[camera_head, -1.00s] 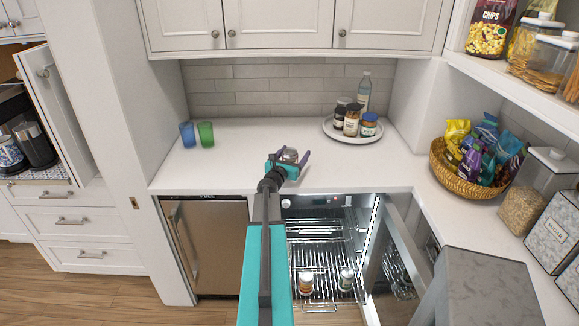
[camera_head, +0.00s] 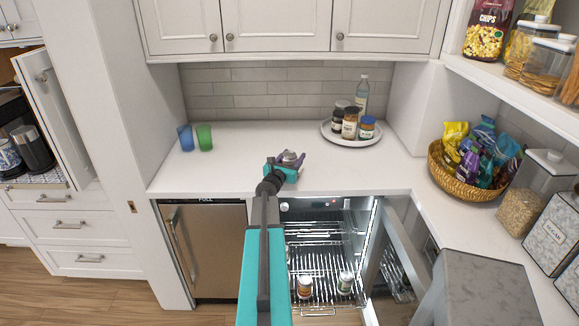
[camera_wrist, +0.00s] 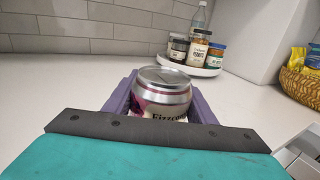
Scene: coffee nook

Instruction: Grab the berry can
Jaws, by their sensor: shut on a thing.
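The can (camera_wrist: 162,94) has a silver top, a magenta band and a pale label with partly hidden lettering. It stands upright between the purple fingers of my gripper (camera_head: 289,162), which is shut on it. In the head view the can's silver top (camera_head: 290,155) shows just above the counter's front part, over the open fridge. The gripper hides its lower part, so I cannot tell whether it touches the counter. Two more cans, one with an orange-brown and white look (camera_head: 304,286) and one with green (camera_head: 345,282), stand on the fridge rack.
The fridge door (camera_head: 402,250) stands open on the right. A round tray (camera_head: 351,139) with jars and a bottle is at the back. Blue (camera_head: 186,137) and green (camera_head: 204,137) cups stand left. A snack basket (camera_head: 466,189) is right. The counter's middle is clear.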

